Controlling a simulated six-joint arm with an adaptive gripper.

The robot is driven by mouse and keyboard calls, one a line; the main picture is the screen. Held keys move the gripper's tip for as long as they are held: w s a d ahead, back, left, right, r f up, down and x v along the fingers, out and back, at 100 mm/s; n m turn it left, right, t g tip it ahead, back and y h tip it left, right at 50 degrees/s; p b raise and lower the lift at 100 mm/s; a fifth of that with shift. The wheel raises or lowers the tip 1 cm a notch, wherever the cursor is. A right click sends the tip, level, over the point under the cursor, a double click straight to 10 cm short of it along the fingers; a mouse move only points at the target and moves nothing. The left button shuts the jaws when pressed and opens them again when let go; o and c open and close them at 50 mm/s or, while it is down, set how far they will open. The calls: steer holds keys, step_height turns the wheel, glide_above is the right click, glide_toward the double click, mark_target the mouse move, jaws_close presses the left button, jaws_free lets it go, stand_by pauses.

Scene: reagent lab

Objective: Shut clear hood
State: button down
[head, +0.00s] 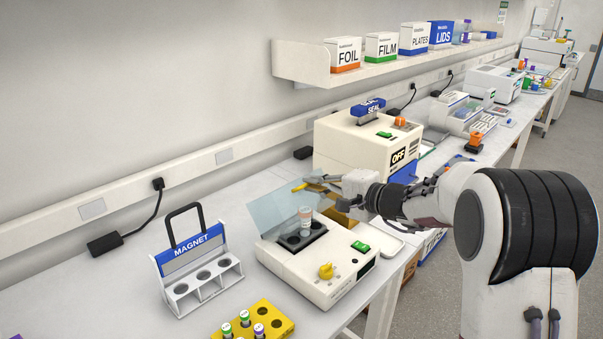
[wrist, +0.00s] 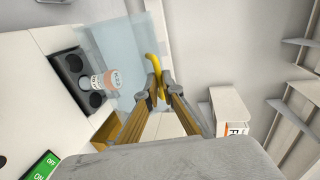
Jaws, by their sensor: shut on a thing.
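The clear hood (head: 277,212) stands raised, tilted up at the back of a white device (head: 330,283). It also shows as a pale see-through panel in the wrist view (wrist: 135,48). Its yellow handle (wrist: 151,63) sticks out at its edge. My gripper (head: 308,183) is at the hood's upper right edge, shut on the yellow handle; the wrist view shows the fingertips (wrist: 160,90) closed around it. A capped vial (head: 305,214) stands in the device's dark well block (head: 315,231), under the open hood.
A white magnet rack (head: 205,275) stands left of the device. A yellow tube holder (head: 281,319) is in front. A boxy sealer marked OFF (head: 345,146) stands behind. The wall shelf (head: 345,77) holds boxes.

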mark_target(311, 205)
steer(key=shift+s+d+f, duration=0.35)
steer(key=shift+s+f, duration=0.1)
steer(key=shift+f, duration=0.4)
steer(key=shift+s+d+f, duration=0.4)
steer(key=shift+s+f, duration=0.1)
steer(key=shift+f, duration=0.4)
steer(key=shift+s+d+f, duration=0.35)
steer(key=shift+s+f, duration=0.1)
steer(key=shift+f, duration=0.4)
steer(key=c, duration=2.5)
jaws_free()
steer(key=shift+r, duration=0.1)
step_height(311, 205, up, 10)
steer(key=shift+w+d+r, duration=0.15)
steer(key=shift+d+r, duration=0.05)
steer(key=shift+m, duration=0.3)
